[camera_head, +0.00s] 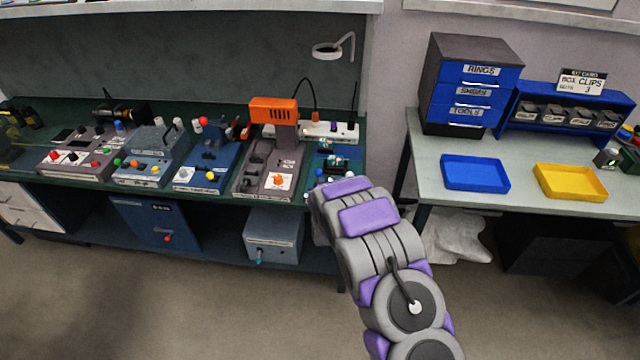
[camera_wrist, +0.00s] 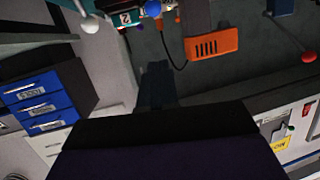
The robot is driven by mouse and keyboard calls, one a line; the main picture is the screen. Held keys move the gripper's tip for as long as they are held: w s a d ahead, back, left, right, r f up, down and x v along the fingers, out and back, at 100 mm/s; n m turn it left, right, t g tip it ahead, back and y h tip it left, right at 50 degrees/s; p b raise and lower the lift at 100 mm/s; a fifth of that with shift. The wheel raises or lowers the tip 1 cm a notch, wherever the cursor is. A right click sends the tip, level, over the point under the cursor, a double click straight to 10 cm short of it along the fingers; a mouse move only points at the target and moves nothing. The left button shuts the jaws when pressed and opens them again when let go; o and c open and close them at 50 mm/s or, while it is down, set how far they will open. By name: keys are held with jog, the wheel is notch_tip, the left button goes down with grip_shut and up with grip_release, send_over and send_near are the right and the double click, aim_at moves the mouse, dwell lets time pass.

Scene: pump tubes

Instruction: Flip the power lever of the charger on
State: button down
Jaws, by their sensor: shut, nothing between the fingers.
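An orange vented box (camera_head: 273,110) stands up from a grey unit with a white label (camera_head: 268,170) on the green bench; I cannot tell whether this is the charger. The box shows upside down in the wrist view (camera_wrist: 211,45), with a black cable beside it. No power lever can be clearly made out. My arm reaches up to the bench's front right edge in the head view and hides its own end. In the wrist view my gripper (camera_wrist: 157,88) is a dark shape at lower middle, shut and empty, apart from the orange box.
Several panels with coloured knobs, including a blue one (camera_head: 208,165), line the bench to the left. A white strip (camera_head: 330,131) lies behind. The right table holds a blue drawer cabinet (camera_head: 470,85), a blue tray (camera_head: 475,187) and a yellow tray (camera_head: 570,195). The floor in front is clear.

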jog(key=shift+s+d+r, duration=0.25)
jog(key=shift+s+r, duration=0.55)
jog(key=shift+s, duration=0.2)
jog(key=s+d+r+m+g+h+b, duration=0.1)
jog(key=s+d+r+g, duration=0.4)
jog(key=s, duration=0.4)
jog(key=s+d+r+g+h, duration=0.1)
jog(key=s+d+r+g, duration=0.2)
jog(key=s+d+r, duration=0.55)
jog(key=s+d+r+g, duration=0.2)
jog(key=s+g, duration=0.1)
jog(key=s, duration=1)
jog(key=s+d+r+g+b, duration=0.1)
jog(key=s+d+r+g, duration=0.1)
jog(key=s, duration=1.1)
jog(key=s+d+r+g, duration=0.2)
jog(key=s+g, duration=0.1)
jog(key=s, duration=0.9)
jog(key=shift+s+g+b, duration=0.3)
jog(key=shift+s, duration=0.1)
